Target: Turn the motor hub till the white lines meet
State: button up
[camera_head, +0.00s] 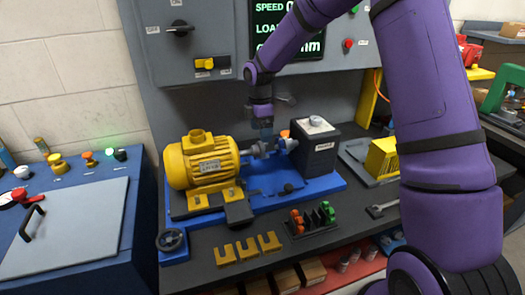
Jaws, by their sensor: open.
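The yellow motor (202,158) sits on a blue base (268,180) on the dark bench. Its shaft and a grey hub (257,149) point right, toward a dark box-shaped unit (315,150) with its own hub on its left side. My gripper (266,133) points down from above, over the hubs between the motor and the dark unit. It is open. Its fingertips are small here, and I cannot tell if they touch a hub. The white lines are too small to make out.
A black handwheel (171,240) is at the base's front left. Yellow U-shaped pieces (247,249) and a small rack (311,219) with orange and green parts lie in front. A control panel (200,40) stands behind. A blue cabinet (70,215) is at left.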

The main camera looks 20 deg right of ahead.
aim_at(262, 150)
jog(key=f, duration=0.7)
jog(key=shift+s+f, duration=0.35)
jog(key=shift+f, duration=0.05)
jog(key=c, duration=0.9)
